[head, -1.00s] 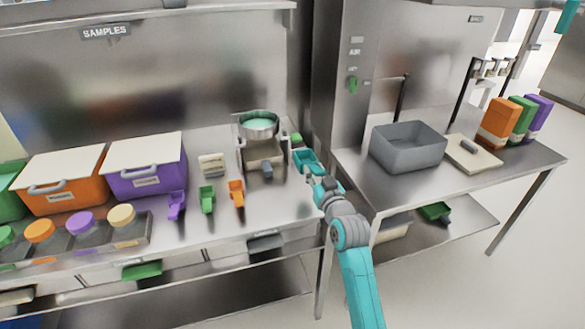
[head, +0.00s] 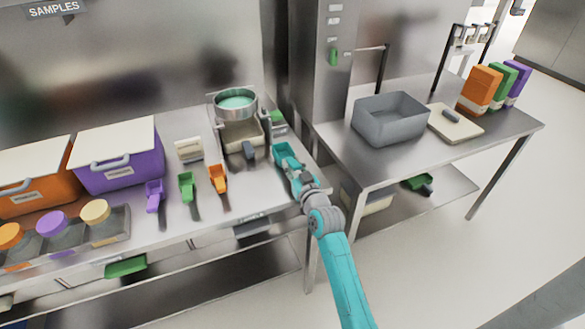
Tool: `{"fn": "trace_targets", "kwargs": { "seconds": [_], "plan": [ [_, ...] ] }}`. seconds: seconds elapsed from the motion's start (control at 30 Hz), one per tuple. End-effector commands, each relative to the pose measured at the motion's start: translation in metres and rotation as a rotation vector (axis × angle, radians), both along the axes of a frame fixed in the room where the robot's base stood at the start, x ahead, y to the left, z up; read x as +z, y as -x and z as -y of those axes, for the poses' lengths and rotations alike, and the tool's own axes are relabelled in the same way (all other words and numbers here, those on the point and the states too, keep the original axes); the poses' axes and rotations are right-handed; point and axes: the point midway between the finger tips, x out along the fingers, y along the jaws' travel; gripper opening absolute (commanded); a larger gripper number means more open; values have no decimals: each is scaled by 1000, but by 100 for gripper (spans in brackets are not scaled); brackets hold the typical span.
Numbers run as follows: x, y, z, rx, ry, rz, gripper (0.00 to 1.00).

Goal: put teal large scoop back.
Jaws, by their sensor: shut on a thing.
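The teal large scoop (head: 284,153) is in the head view, at the right end of the left steel counter. My gripper (head: 297,180) is at its near end and is shut on it. The scoop's bowl points away from me, just right of the scale with the round pan. I cannot tell whether the scoop touches the counter or hangs just above it. The gripper hides most of the scoop's handle.
A scale with a round pan (head: 236,101) stands left of the scoop. Small purple, green and orange scoops (head: 218,179) lie further left, near lidded bins (head: 120,158). A grey bin (head: 390,118) stands on the right table. A gap separates the two tables.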

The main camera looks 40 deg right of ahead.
Motion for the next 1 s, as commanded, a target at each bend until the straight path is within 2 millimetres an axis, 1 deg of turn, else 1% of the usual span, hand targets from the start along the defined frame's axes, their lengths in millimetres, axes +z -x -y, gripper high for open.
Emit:
{"fn": "trace_targets", "kwargs": {
  "seconds": [0.03, 0.1, 0.47, 0.5, 0.57, 0.6, 0.93, 1.0],
  "plan": [
    [-7, 0, 0, 0, -2, -1, 0],
    [-11, 0, 0, -1, 0, 0, 0],
    [-14, 0, 0, 0, -1, 0, 0],
    [-14, 0, 0, 0, -1, 0, 36],
    [-14, 0, 0, 0, -1, 0, 51],
    [-14, 0, 0, 0, -1, 1, 53],
    [-11, 0, 0, -1, 0, 1, 53],
    [-12, 4, -1, -1, 0, 0, 53]
  ]
}}
